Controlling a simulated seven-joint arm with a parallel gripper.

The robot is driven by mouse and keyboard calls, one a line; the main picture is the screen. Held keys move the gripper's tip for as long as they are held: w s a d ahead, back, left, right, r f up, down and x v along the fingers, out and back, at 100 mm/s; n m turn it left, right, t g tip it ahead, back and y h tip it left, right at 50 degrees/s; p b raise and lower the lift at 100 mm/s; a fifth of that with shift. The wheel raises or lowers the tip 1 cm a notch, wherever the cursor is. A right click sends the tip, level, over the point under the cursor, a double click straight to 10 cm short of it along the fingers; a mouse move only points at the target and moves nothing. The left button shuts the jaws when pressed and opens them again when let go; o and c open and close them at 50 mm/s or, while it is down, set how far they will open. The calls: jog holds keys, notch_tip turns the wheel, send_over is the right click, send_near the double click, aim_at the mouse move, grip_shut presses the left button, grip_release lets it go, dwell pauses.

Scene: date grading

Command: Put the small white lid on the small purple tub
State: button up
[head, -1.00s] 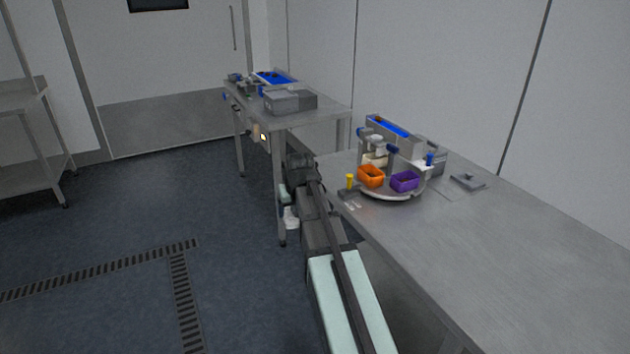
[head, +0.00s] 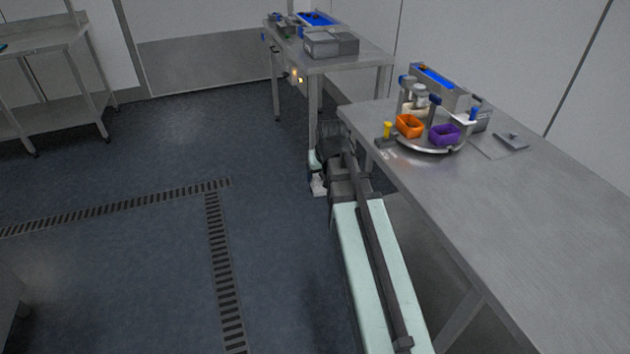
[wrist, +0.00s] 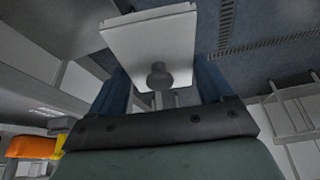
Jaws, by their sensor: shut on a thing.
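In the wrist view, my gripper (wrist: 160,88) is shut on the small white lid (wrist: 150,38), a square plate with a round grey knob between the blue fingers. In the head view my gripper (head: 318,184) hangs low beside the steel table's left end, over the floor, and the lid is too small there to make out clearly. The small purple tub (head: 444,134) stands on a round platform on the table, to the right of and above my gripper in the picture. It looks open at the top. My gripper is well apart from it.
An orange tub (head: 409,126) stands left of the purple one, with a yellow item (head: 387,130) beside it. A grey plate with a knob (head: 512,141) lies to the right. The table's (head: 540,220) near part is clear. Another steel table (head: 355,62) stands behind.

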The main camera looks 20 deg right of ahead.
jog(key=d+r+m+g+h, duration=0.1)
jog(key=d+r+m, duration=0.4)
jog(key=d, duration=0.9)
jog(key=w+d+r+m+g+h, duration=0.1)
jog(key=d+r+m, duration=0.4)
jog(key=d, duration=1)
jog(key=d+r+m+g+h, duration=0.2)
jog(key=d+r+m, duration=0.3)
jog(key=d, duration=0.9)
jog(key=shift+w+d+m, duration=0.3)
jog(key=shift+d+m, duration=0.05)
jog(key=shift+m, duration=0.35)
jog(key=shift+f, duration=0.15)
jog(key=shift+f, duration=2.6)
jog(key=shift+a+f, duration=0.1)
jog(key=shift+f, duration=0.4)
jog(key=o, duration=0.9)
